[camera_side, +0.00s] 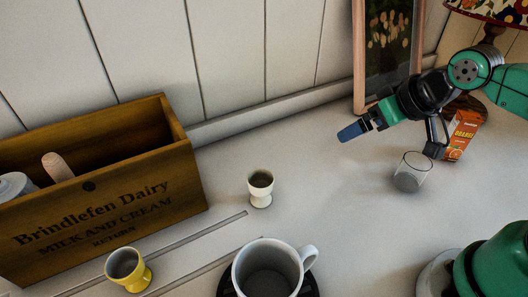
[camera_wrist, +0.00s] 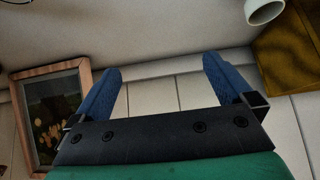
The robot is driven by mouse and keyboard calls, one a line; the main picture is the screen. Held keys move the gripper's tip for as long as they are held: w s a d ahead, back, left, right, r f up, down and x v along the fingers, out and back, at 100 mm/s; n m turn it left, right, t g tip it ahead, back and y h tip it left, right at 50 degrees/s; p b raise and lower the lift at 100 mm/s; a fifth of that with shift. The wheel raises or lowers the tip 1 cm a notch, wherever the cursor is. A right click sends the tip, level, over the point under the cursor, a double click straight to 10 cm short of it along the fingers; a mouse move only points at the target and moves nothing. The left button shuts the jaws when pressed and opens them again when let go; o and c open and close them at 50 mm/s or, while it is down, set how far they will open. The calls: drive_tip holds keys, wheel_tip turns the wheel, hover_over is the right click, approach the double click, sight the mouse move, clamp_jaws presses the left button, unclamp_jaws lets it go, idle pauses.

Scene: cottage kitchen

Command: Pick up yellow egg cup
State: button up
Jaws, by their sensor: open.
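The yellow egg cup (camera_side: 128,269) stands upright on the counter at the lower left of the side view, close in front of the wooden crate. My gripper (camera_side: 349,132) is at the upper right of the side view, raised above the counter and far from the yellow egg cup. In the wrist view its two blue fingers (camera_wrist: 162,78) are spread apart with nothing between them. A white egg cup (camera_side: 260,188) stands on the counter between my gripper and the yellow one. The yellow egg cup does not show in the wrist view.
A wooden crate (camera_side: 112,217) holds a few items. A white mug (camera_side: 268,272) stands on a dark round base at the front. A glass (camera_side: 409,172), an orange carton (camera_side: 460,134) and a picture frame (camera_side: 360,60) are at the right.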

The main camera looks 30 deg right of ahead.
wheel_tip(320, 180, up, 5)
drive_tip(key=a, duration=0.1)
drive_tip(key=m+g+y, duration=0.9)
drive_tip(key=m+y, duration=0.8)
drive_tip(key=y, duration=0.1)
hover_over(109, 273)
drive_tip(key=d, duration=0.3)
drive_tip(key=f, duration=0.8)
drive_tip(key=shift+w+d+f, duration=0.15)
drive_tip(key=shift+w+f, duration=0.1)
drive_tip(key=shift+f, duration=1.9)
wheel_tip(109, 273, down, 3)
drive_tip(key=shift+f, duration=0.15)
drive_tip(key=shift+s+a+f, duration=0.1)
drive_tip(key=shift+a+f, duration=0.05)
drive_tip(key=shift+a, duration=0.4)
drive_tip(key=shift+s+a+f, duration=0.1)
drive_tip(key=shift+a, duration=0.85)
drive_tip(key=c, duration=1.4)
